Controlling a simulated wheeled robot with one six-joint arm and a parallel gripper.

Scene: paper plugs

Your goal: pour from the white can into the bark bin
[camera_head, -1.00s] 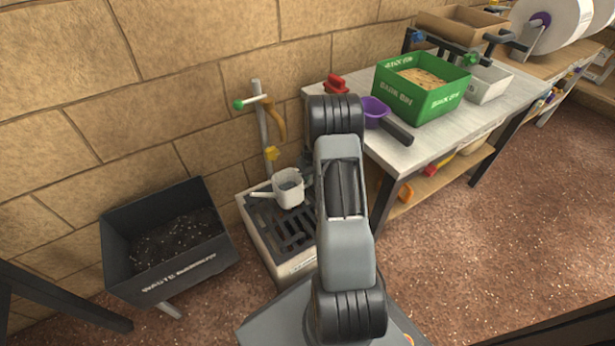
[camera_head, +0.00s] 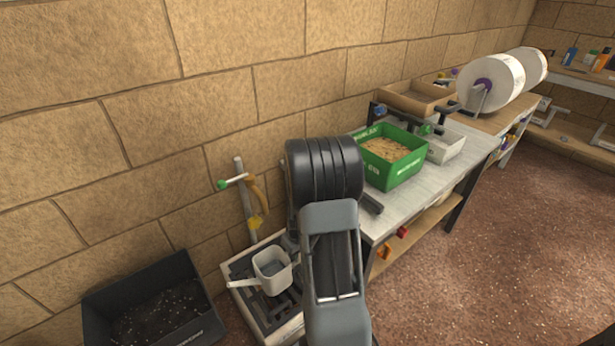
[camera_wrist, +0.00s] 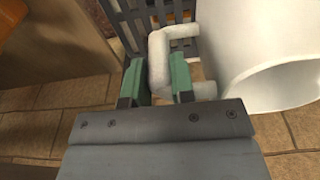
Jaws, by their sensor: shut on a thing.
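The white can (camera_head: 272,268), with a long spout toward the left, is at the grated stand (camera_head: 243,270) in the head view. I cannot tell whether it rests on the grate or is just above it. In the wrist view the white can (camera_wrist: 262,65) fills the upper right, its opening showing. My gripper (camera_wrist: 157,82) is shut on its handle, between green-padded fingers. In the head view my arm hides the gripper. The green bark bin (camera_head: 405,171), with tan bark inside, stands on the bench to the right, beyond my arm.
A black bin (camera_head: 155,305) with dark contents is at lower left. A clamp post (camera_head: 243,195) rises behind the stand. The grey bench (camera_head: 432,185) also holds a white tray (camera_head: 445,146) beside the bark bin. Brown floor (camera_head: 480,270) is open at right.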

